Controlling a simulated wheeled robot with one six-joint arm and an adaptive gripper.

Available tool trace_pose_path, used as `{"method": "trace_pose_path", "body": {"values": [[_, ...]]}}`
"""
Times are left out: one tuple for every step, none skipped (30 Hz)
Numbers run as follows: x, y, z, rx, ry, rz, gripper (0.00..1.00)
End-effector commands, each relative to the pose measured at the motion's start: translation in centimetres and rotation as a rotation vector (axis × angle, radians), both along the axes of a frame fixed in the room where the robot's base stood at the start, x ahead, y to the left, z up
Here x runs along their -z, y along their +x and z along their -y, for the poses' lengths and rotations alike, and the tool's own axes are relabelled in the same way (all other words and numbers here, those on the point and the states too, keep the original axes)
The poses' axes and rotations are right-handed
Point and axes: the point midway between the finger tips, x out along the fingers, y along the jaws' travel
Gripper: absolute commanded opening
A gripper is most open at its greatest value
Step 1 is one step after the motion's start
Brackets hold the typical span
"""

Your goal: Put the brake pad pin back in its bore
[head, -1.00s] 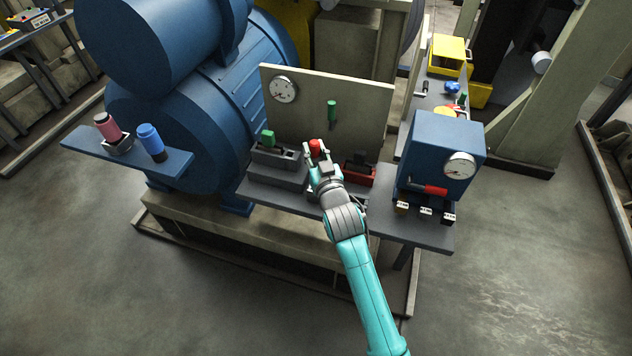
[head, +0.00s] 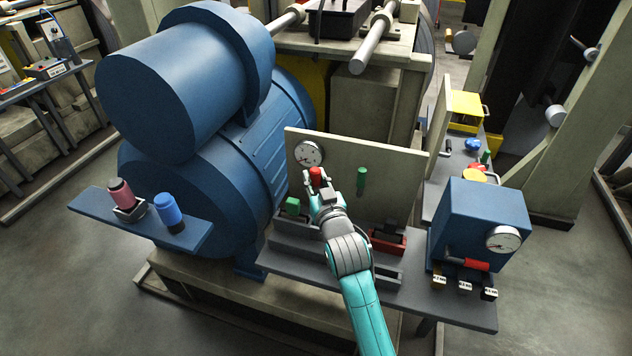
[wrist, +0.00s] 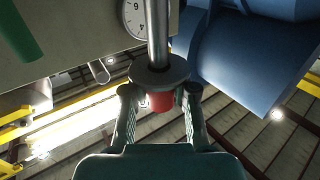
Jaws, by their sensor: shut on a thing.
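My gripper (head: 321,192) is shut on a red-handled pin (head: 317,177) and holds it up in front of the upright beige panel (head: 400,165). In the wrist view the red grip of the pin (wrist: 160,101) sits between the fingers (wrist: 160,95). A dark round collar lies above the grip, and a bare steel shaft runs from it toward the top edge. In the head view the shaft is hidden. I cannot tell which opening is the pin's bore.
A dial gauge (head: 309,154) and a green cylinder (head: 362,178) are on the panel. Below are a green block (head: 292,206) and a red holder (head: 388,243). A blue box with a gauge (head: 480,225) stands right. The big blue machine (head: 225,150) stands left.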

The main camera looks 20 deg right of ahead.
Motion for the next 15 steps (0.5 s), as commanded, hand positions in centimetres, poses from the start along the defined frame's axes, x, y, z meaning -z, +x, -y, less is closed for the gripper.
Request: {"method": "trace_pose_path", "body": {"values": [[0.0, 0.0, 0.0, 0.000, 0.000, 0.001, 0.00], [0.0, 0.0, 0.0, 0.000, 0.000, 0.001, 0.00], [0.0, 0.0, 0.0, 0.000, 0.000, 0.000, 0.00], [0.1, 0.0, 0.0, 0.000, 0.000, 0.000, 0.00], [0.1, 0.0, 0.0, 0.000, 0.000, 0.000, 0.00], [0.2, 0.0, 0.0, 0.000, 0.000, -0.001, 0.00], [0.4, 0.0, 0.0, 0.000, 0.000, -0.001, 0.00], [0.5, 0.0, 0.0, 0.000, 0.000, -0.002, 0.00], [0.8, 0.0, 0.0, 0.000, 0.000, -0.002, 0.00], [1.0, 0.0, 0.0, 0.000, 0.000, -0.002, 0.00], [1.2, 0.0, 0.0, 0.001, 0.000, -0.002, 0.00], [1.5, 0.0, 0.0, 0.001, -0.001, -0.002, 0.00], [1.7, 0.0, 0.0, 0.001, -0.001, -0.002, 0.00], [2.0, 0.0, 0.0, 0.001, -0.001, -0.003, 0.00], [2.4, 0.0, 0.0, 0.001, -0.001, -0.002, 0.00]]}}
